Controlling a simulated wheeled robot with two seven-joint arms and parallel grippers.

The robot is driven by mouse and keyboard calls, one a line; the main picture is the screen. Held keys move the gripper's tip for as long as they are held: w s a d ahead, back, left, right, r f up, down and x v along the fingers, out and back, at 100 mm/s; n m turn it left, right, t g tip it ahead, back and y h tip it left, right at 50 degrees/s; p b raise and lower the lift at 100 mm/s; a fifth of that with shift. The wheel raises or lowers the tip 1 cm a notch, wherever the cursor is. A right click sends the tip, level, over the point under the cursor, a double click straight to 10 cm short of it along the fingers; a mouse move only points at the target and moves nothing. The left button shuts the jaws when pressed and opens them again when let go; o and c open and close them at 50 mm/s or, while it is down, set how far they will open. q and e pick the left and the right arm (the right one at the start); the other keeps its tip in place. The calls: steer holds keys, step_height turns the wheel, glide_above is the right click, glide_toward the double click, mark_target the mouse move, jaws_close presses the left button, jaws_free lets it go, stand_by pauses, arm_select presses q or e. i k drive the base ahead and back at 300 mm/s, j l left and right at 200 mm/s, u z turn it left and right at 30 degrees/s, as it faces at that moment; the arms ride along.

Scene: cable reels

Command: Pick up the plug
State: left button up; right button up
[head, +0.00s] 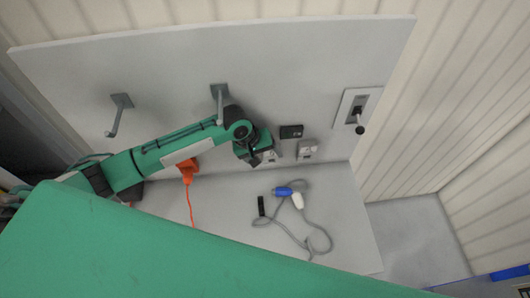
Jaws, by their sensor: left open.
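A blue plug-like end (284,191) and a white end (298,201) lie side by side on the grey shelf, with a looped grey cable (290,233) and a small black piece (261,206) close by. An orange plug-like piece (187,168) with an orange cable stands at the back of the shelf, partly behind my left arm. I cannot tell which of these is the plug meant. My left gripper (259,154) is open, close to the back panel, above and left of the blue end and apart from it. My right gripper is not in view.
The grey back panel (310,60) bears two hooks (121,103), (219,92), a black box (291,131), a grey socket-like box (307,149) and a lever switch (355,108). The shelf's right part (345,215) is clear.

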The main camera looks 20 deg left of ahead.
mark_target(279, 191)
steer(key=k+l, duration=0.2)
steer(key=k, duration=0.3)
steer(key=k+l, duration=0.2)
steer(key=k, duration=0.25)
steer(key=k+l, duration=0.2)
steer(key=k, duration=0.3)
